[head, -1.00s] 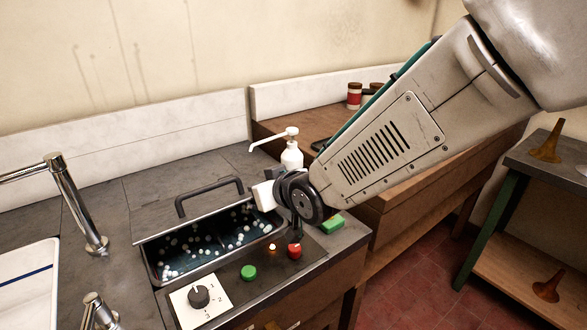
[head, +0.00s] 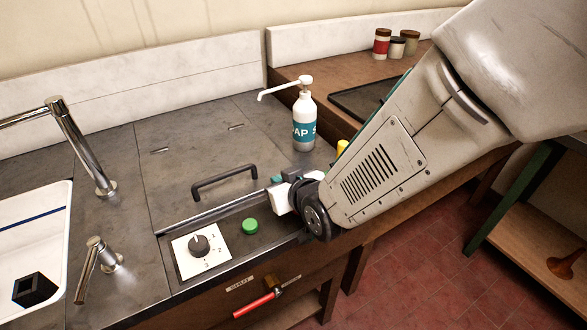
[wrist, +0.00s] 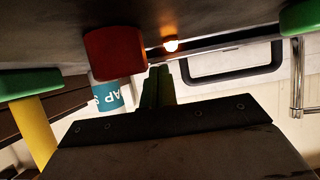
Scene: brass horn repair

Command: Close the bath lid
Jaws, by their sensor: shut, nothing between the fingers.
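The grey bath lid (head: 195,182) lies flat over the bath in the head view, with its black handle (head: 225,180) upright on it. The bath's contents are out of sight. A metal rim strip (head: 205,215) runs along the lid's front edge. My gripper (head: 277,181) is near the lid's front right corner, partly hidden by its own wrist; whether it touches the lid I cannot tell. In the wrist view my gripper (wrist: 158,84) is shut and empty, close to the red button (wrist: 115,53) and a lit orange lamp (wrist: 170,45). The handle (wrist: 232,62) shows beyond.
A soap bottle (head: 304,122) stands behind my gripper. The front panel has a dial (head: 199,245) and green button (head: 250,226). The tap (head: 75,150) and sink (head: 40,235) are at left.

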